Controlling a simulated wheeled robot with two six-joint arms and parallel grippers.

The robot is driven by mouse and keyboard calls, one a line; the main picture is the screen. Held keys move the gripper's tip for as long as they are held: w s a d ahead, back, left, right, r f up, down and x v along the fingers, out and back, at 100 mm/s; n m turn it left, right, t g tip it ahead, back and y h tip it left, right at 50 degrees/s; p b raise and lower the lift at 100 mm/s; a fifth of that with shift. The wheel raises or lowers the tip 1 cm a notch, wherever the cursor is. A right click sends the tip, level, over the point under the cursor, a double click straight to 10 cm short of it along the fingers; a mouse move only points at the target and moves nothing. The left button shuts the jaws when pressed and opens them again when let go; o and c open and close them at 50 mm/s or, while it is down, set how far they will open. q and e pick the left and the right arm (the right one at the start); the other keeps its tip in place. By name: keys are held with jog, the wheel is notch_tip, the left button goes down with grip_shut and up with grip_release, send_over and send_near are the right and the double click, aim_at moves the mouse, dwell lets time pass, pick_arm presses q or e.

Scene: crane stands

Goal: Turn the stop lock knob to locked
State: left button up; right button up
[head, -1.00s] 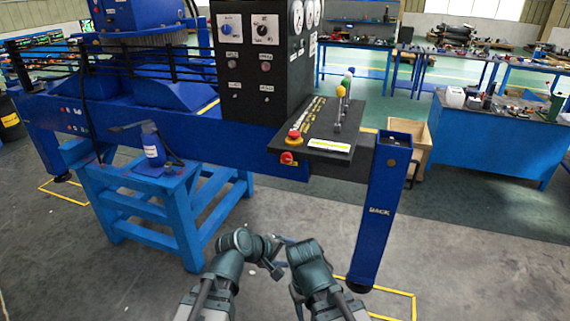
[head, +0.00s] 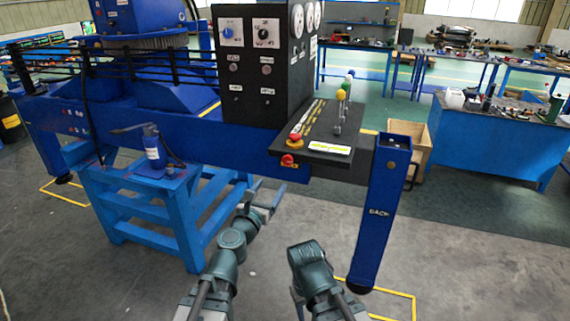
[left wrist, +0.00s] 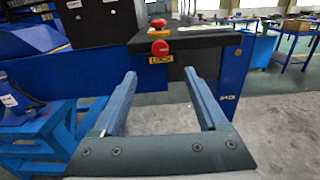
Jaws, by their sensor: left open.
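A red knob (head: 288,160) sits on the front face of the blue beam, just below the edge of the black control panel (head: 330,141), with a yellow label beside it. The same red knob (left wrist: 160,47) and yellow label (left wrist: 161,60) show in the left wrist view; the label text is too small to read surely. Above it, a red button on a yellow base (head: 295,138) stands on the panel top. My left gripper (head: 268,195) is open and empty, below and short of the knob. In the left wrist view the knob appears beyond and between its fingers (left wrist: 159,76). My right gripper is hidden.
Several levers with coloured balls (head: 343,92) rise from the panel. A blue post (head: 383,215) stands to its right. A blue stand (head: 150,205) with a blue bottle-like jack (head: 154,150) is on the left. The floor before the beam is clear.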

aim_at(287, 160)
pick_arm(q)
jog(key=x, duration=1.4)
jog(key=shift+f, duration=0.1)
jog(key=shift+s, duration=0.1)
jog(key=shift+c, duration=0.2)
grip_shut()
